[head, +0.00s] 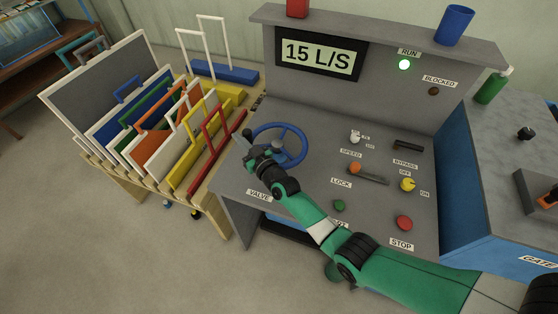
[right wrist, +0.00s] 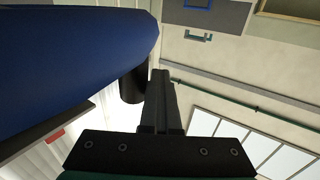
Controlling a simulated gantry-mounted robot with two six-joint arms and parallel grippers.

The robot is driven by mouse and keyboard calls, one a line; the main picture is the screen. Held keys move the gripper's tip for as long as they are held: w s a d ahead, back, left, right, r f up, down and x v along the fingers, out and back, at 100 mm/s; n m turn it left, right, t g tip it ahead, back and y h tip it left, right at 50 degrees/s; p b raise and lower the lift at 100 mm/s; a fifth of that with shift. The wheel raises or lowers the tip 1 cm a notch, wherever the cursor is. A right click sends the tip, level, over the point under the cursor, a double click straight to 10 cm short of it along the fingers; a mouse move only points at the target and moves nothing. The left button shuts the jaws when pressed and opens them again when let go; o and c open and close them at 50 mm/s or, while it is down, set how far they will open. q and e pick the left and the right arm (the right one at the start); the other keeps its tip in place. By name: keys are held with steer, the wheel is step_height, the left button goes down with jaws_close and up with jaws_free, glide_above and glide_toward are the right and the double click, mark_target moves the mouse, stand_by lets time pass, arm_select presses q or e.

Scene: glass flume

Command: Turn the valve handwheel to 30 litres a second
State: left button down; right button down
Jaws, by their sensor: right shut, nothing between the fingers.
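The blue valve handwheel (head: 302,146) is on the left of the grey sloping console, above the VALVE label (head: 259,195). The display (head: 318,56) reads 15 L/S. My right gripper (head: 243,146) is at the wheel's left side, its fingers shut with nothing between them. In the right wrist view, the shut fingers (right wrist: 160,85) are beside a dark cylindrical knob (right wrist: 133,86) next to the big blue rim (right wrist: 70,65). I cannot tell whether they touch the knob. My arm hides part of the wheel's lower left. My left gripper is not in view.
An orange-knobbed LOCK lever (head: 368,174), a yellow knob (head: 408,184) and a red STOP button (head: 404,223) lie right of the wheel. A rack of coloured panels (head: 150,130) stands close left.

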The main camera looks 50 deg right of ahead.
stand_by(0.8)
steer(key=s+a+p, duration=0.8)
steer(key=a+p, duration=0.2)
steer(key=a, duration=0.1)
steer(key=shift+a+p, duration=0.25)
steer(key=shift+p, duration=0.05)
